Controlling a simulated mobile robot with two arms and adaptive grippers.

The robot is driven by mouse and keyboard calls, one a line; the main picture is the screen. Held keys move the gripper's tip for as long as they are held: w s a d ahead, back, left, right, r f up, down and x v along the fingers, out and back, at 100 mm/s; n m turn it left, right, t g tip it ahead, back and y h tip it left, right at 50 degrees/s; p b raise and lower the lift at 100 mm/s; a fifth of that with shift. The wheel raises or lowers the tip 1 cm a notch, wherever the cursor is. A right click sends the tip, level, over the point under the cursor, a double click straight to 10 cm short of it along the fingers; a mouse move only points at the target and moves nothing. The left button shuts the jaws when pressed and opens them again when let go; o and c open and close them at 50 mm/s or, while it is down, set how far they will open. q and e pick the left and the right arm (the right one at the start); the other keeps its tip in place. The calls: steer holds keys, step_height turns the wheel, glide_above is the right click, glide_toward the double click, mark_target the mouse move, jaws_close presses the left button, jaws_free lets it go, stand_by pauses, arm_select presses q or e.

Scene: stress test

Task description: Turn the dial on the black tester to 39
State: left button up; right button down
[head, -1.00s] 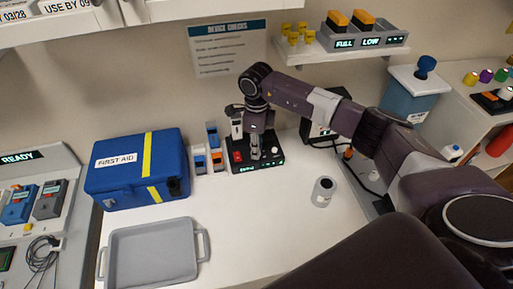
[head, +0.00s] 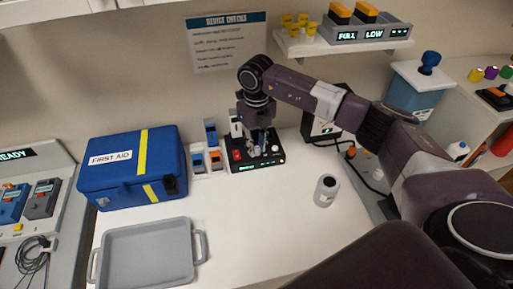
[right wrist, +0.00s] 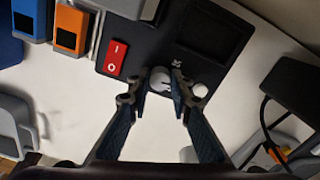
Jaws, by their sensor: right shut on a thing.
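The black tester (head: 270,161) stands on the white bench against the back wall, with a lit green display on its front edge that is too small to read. In the right wrist view it shows a red rocker switch (right wrist: 117,57), a dark screen (right wrist: 208,38), a round grey-white dial (right wrist: 159,77) with a dark mark, and a smaller white knob (right wrist: 200,90). My right gripper (right wrist: 158,88) points down over the tester, its fingers on either side of the dial and shut on it; it also shows in the head view (head: 259,146). My left gripper is not in view.
A blue first aid box (head: 108,180), small coloured units (head: 197,162) and a grey tray (head: 147,224) lie left of the tester. A shelf (head: 340,46) hangs above my right arm. The middle of the bench is clear.

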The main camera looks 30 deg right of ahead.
mark_target(257, 148)
steer(key=m+b, duration=0.1)
steer(key=m, duration=0.3)
steer(key=shift+m, duration=0.3)
steer(key=shift+w+m, duration=0.1)
steer(key=shift+m, duration=1.8)
steer(key=shift+r, duration=0.1)
steer(key=c, duration=1.7)
jaws_free()
steer(key=shift+c, duration=0.2)
step_height(257, 148, up, 12)
